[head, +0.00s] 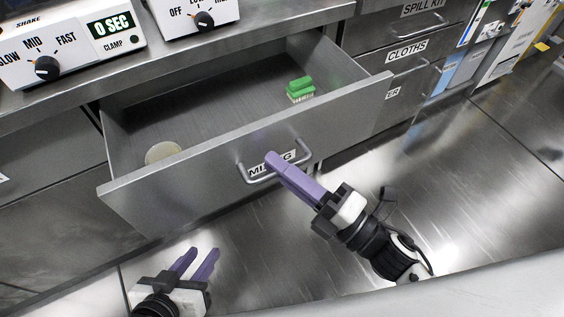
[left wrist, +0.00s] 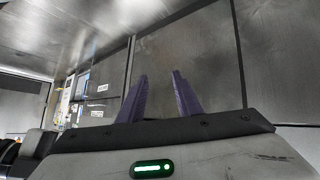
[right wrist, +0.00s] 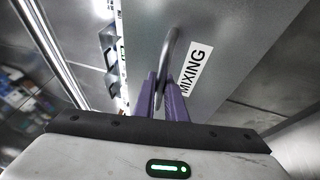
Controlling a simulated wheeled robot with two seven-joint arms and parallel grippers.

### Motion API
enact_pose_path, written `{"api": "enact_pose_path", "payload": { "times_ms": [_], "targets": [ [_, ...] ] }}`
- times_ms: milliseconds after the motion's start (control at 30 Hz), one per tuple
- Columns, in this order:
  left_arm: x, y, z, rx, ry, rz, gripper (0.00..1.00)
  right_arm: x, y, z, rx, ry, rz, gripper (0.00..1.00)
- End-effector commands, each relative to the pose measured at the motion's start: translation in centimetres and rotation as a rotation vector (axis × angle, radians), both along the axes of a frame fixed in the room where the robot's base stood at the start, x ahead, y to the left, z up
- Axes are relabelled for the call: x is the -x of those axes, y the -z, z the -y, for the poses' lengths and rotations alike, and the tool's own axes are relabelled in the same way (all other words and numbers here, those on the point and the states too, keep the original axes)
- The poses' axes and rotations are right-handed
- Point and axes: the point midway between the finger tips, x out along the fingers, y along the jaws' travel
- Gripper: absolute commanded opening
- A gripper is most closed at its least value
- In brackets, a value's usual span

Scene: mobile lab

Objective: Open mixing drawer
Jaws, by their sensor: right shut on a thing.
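The mixing drawer (head: 215,175) is pulled far out from the steel counter. A green-topped item (head: 300,88) and a round pale disc (head: 162,152) lie inside it. Its bar handle (head: 258,181) sits over a label reading MIXING, partly covered in the head view. My right gripper (head: 272,158) is shut on the handle; the right wrist view shows the handle (right wrist: 172,48) between its purple fingers (right wrist: 163,98). My left gripper (head: 200,252) is open and empty, low in front of the drawer; its fingers show apart in the left wrist view (left wrist: 160,90).
A shaker (head: 70,48) with a knob and timer display stands on the counter (head: 180,58), beside another knobbed device (head: 195,15). Closed drawers labelled CLOTHS (head: 406,50) and SPILL KIT are at the right. The floor (head: 470,190) at the right is clear.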

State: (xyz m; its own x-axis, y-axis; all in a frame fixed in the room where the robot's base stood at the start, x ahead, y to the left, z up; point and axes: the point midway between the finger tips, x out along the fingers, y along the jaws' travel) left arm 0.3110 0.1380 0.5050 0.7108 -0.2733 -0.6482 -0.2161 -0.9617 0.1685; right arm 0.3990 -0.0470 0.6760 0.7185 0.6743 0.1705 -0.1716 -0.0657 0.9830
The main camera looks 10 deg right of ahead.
Motion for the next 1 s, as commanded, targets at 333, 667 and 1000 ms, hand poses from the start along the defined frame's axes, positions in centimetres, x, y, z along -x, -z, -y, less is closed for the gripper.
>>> {"api": "enact_pose_path", "payload": {
  "times_ms": [333, 667, 1000],
  "targets": [
    [0.0, 0.0, 0.0, 0.0, 0.0, 0.0, 0.31, 0.0, 0.0, 0.0, 0.001, 0.0, 0.001, 0.29],
    [0.0, -0.1, 0.0, 0.0, 0.0, 0.0, 0.31, 1.1, 0.4, 1.1, 0.001, 0.002, -0.003, 0.29],
    [-0.1, -0.5, 0.0, 0.003, -0.005, 0.014, 0.31, 5.8, 1.4, 5.4, 0.002, 0.001, -0.004, 0.29]
  ]
}}
